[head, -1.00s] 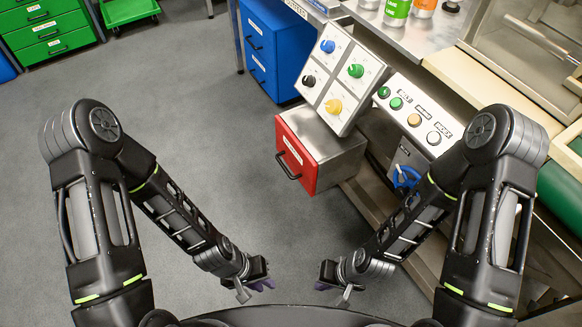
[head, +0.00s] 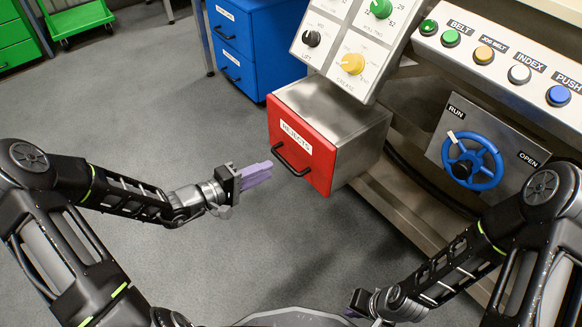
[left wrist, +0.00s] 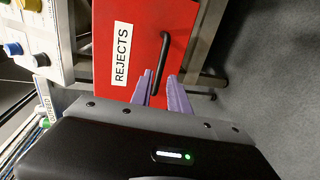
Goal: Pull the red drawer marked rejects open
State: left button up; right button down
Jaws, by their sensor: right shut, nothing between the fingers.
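The red drawer (head: 318,163) marked REJECTS sits in a steel housing, its front against the housing. Its black bar handle (head: 290,163) is on the front face. My left gripper (head: 262,172) points at the handle from the left, just short of it, with no contact visible. In the left wrist view the red front (left wrist: 118,30) fills the top middle, and the handle (left wrist: 160,55) lies just beyond the fingertips. The two purple fingers (left wrist: 162,85) stand apart with nothing between them. My right gripper (head: 358,305) is low, away from the drawer, shut and empty.
A control panel with knobs (head: 352,62) overhangs the drawer housing. A blue cabinet (head: 262,45) stands behind. A blue handwheel (head: 472,162) and a steel frame are on the right. Grey floor (head: 150,110) is clear on the left.

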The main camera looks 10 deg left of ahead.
aim_at(284, 164)
pick_arm(q)
jog(key=shift+d, duration=0.1)
jog(key=shift+w+d+f, duration=0.2)
jog(key=shift+w+d, duration=0.15)
jog(key=shift+w, duration=0.05)
jog(key=b+x, duration=0.2)
jog(key=x, duration=0.4)
jog(key=shift+w+d+b, duration=0.2)
jog(key=shift+b, duration=0.1)
jog(key=shift+c, duration=0.4)
grip_shut()
dwell(0.6)
